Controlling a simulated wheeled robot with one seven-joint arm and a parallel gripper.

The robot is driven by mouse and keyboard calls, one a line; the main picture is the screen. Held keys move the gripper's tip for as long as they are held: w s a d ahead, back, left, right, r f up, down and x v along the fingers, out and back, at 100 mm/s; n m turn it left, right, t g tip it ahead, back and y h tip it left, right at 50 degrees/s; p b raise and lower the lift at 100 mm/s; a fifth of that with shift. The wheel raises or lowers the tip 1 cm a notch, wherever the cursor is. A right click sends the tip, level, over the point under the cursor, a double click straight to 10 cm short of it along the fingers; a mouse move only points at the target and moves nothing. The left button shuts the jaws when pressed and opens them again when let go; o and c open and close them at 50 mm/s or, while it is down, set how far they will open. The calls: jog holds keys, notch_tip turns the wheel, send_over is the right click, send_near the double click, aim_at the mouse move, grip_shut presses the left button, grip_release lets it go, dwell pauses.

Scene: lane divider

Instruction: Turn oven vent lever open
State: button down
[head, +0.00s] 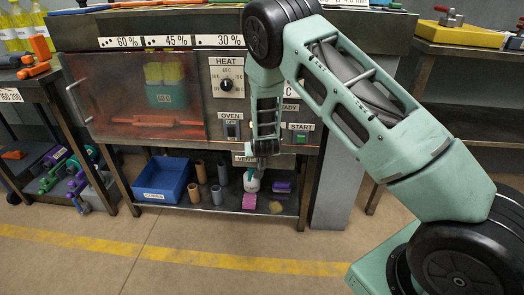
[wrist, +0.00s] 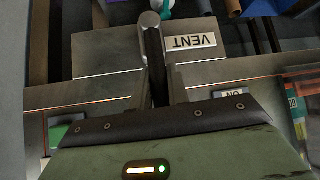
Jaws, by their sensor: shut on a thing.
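The oven (head: 95,90) stands ahead with its control panel on the right. The VENT label (head: 243,159) sits low on that panel, partly covered by my arm; it shows upside down in the wrist view (wrist: 190,42). My gripper (head: 263,150) is at the panel's lower edge, just right of the label. In the wrist view the metal vent lever (wrist: 150,20) with a rounded end lies between my gripper's fingers (wrist: 155,75), which are shut on it. In the head view my gripper hides most of the lever.
Above are the HEAT dial (head: 226,86), the OVEN switch (head: 232,130) and the green START button (head: 301,138). A lower shelf holds a blue bin (head: 163,180), several tubes and a white bottle (head: 251,182) under my gripper. Open floor (head: 200,270) lies in front.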

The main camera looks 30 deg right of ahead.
jog(key=shift+a, duration=0.1)
jog(key=c, duration=1.3)
grip_release()
jog(key=shift+f, duration=0.1)
jog(key=shift+c, duration=0.2)
jog(key=p+v, duration=0.4)
jog(key=v, duration=1.3)
jog(key=shift+s, duration=0.15)
